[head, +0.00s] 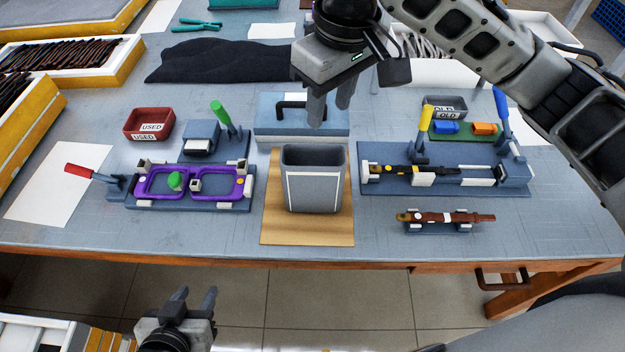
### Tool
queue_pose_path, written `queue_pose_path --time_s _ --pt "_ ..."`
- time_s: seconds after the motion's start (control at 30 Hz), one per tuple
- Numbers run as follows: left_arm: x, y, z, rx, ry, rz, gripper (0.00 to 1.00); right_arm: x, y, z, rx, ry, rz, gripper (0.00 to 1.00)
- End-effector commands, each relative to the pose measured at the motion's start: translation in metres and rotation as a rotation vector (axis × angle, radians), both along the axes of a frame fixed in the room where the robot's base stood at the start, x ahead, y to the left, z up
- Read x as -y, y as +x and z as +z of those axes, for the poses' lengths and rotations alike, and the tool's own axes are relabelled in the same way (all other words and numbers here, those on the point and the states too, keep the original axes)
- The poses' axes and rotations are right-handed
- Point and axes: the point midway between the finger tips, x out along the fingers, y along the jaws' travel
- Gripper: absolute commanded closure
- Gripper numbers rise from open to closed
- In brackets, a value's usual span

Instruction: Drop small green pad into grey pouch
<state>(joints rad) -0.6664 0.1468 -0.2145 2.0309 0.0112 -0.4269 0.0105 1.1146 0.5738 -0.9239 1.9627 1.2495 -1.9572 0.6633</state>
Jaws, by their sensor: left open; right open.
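A small green pad (175,181) sits within the left lens opening of a purple eyeglass frame (156,196), which lies in a blue-grey fixture. The grey pouch (314,194) stands upright, open at the top, on a wooden board at the middle of the table. My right gripper (330,108) points down behind and above the pouch's opening, with its fingers apart and nothing between them. My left gripper (195,294) is low at the bottom, in front of the table edge, open and empty. The pouch's inside bottom is hidden.
A red USED bin (149,125) and a toggle clamp with a green handle (221,115) stand behind the frame fixture. A blue block with a black handle (300,132) is behind the pouch. Another clamp fixture (375,188) and a brown temple piece (450,217) lie right of it.

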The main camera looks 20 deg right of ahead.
Motion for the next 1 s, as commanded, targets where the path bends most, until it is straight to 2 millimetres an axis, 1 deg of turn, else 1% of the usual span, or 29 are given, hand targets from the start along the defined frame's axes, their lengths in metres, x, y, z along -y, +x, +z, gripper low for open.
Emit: queue_pose_path --time_s 0.03,0.2,0.3,0.4,0.5,0.6,0.7,1.0 --pt "0.0 -0.001 0.001 -0.002 0.001 0.001 0.59 0.0 0.0 0.015 0.007 0.003 0.0 0.59" --pt "-0.002 -0.002 0.006 -0.008 0.006 0.002 0.59 0.004 -0.005 0.06 0.008 -0.002 0.0 0.59" --pt "-0.003 -0.003 0.008 -0.011 0.01 0.003 0.59 0.006 -0.008 0.083 0.007 -0.002 -0.002 0.59" --pt "-0.004 -0.002 0.01 -0.01 0.011 0.004 0.59 0.007 -0.01 0.101 0.006 -0.001 -0.001 0.59" --pt "-0.005 0.0 0.01 -0.006 0.013 0.005 0.59 0.007 -0.011 0.114 0.004 -0.001 -0.001 0.59" --pt "-0.005 0.002 0.011 -0.001 0.012 0.009 0.59 0.008 -0.013 0.122 0.002 -0.001 0.0 0.59" --pt "-0.005 0.004 0.012 0.002 0.01 0.011 0.59 0.008 -0.013 0.126 0.001 0.0 -0.001 0.59" --pt "-0.005 0.003 0.012 0.002 0.01 0.011 0.59 0.008 -0.013 0.126 0.0 0.0 -0.001 0.59"
